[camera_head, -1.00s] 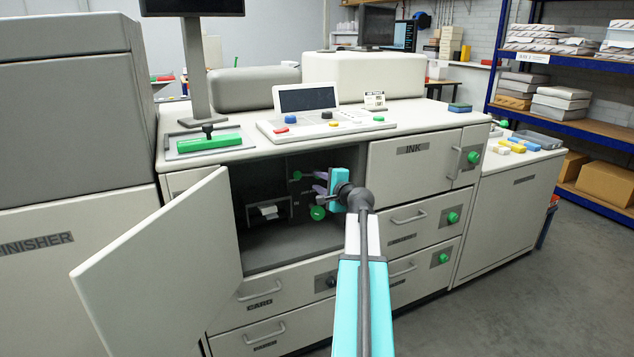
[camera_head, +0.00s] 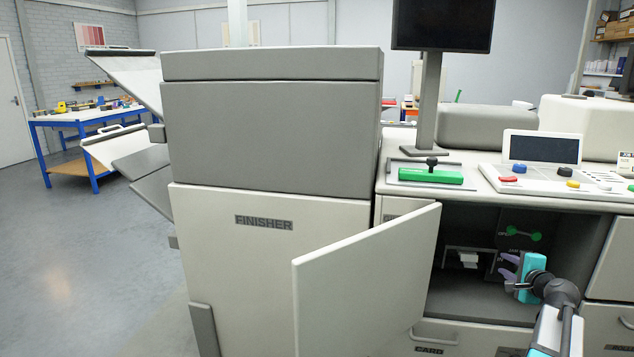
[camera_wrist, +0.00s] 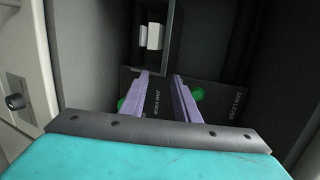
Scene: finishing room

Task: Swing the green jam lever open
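A green bar with rounded ends (camera_head: 523,233) shows on a dark panel inside the open cabinet. In the wrist view, one green part (camera_wrist: 198,94) is right of the right finger, near a label reading JAM LEVER. Another green part (camera_wrist: 120,103) is partly hidden left of the left finger. I cannot tell how these two parts join. My gripper (camera_head: 509,268) is inside the cabinet mouth, below the green bar in the head view. Its purple fingers (camera_wrist: 162,88) are apart with nothing between them; whether they touch the lever is unclear.
The cabinet door (camera_head: 365,285) stands swung open at the left. A white block (camera_wrist: 155,37) sits in a recess deeper inside. The finisher (camera_head: 270,270) stands left of the cabinet. A green handle (camera_head: 430,176) lies on the top, near the control panel (camera_head: 555,180).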

